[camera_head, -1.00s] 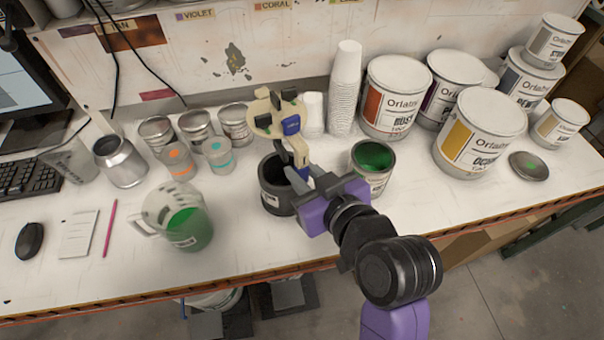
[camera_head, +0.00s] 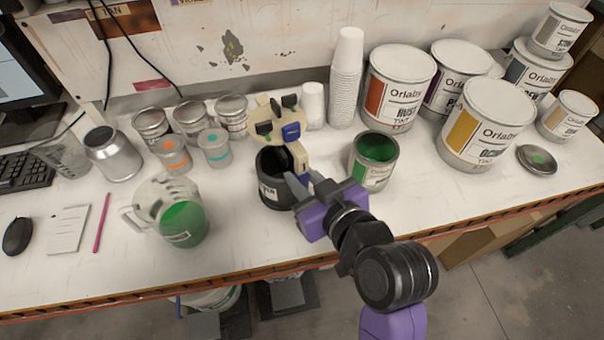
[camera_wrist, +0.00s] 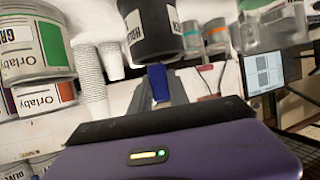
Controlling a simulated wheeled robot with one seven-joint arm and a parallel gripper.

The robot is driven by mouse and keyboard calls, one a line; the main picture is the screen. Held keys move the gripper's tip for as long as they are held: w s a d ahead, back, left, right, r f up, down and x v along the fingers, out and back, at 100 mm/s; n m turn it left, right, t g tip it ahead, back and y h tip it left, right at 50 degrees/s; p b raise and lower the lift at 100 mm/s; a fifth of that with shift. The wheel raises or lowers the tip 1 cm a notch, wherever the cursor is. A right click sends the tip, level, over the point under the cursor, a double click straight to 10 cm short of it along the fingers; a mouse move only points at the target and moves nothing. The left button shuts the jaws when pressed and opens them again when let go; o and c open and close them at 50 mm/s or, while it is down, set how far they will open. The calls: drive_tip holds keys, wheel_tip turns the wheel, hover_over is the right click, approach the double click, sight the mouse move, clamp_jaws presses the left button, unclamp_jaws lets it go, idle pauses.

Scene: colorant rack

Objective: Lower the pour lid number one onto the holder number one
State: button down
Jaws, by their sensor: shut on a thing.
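The pour lid (camera_head: 268,106) is a beige piece with dark blocks and a blue part, in the head view. It stands tilted up, not flat. My gripper (camera_head: 300,185) is shut on its lower stem. In the wrist view a blue tab (camera_wrist: 158,82) of it shows between my fingers (camera_wrist: 163,92). The black pot (camera_head: 272,190) with a white label, seemingly the holder, stands open on the bench. It also shows in the wrist view (camera_wrist: 152,28). The lid is above and behind the pot's mouth in the picture; the lid's stem and my fingers partly hide the pot. I cannot tell if they touch.
An open can of green paint (camera_head: 374,165) stands close at the right. A clear jug (camera_head: 165,205) with green liquid stands at the left. Cup stacks (camera_head: 346,80) and small tins (camera_head: 190,117) stand behind. The bench front is clear.

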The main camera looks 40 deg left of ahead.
drive_tip(key=shift+f+b, duration=3.5)
drive_tip(key=shift+f, duration=1.45)
drive_tip(key=shift+f+b, duration=0.35)
drive_tip(key=shift+f, duration=0.2)
drive_tip(key=c, duration=1.2)
unclamp_jaws()
drive_tip(key=shift+o, duration=0.2)
drive_tip(key=b+v, duration=0.1)
drive_tip(key=v, duration=0.6)
drive_tip(key=shift+s+d+r, duration=0.1)
drive_tip(key=shift+d, duration=0.2)
drive_tip(key=shift+r, duration=0.1)
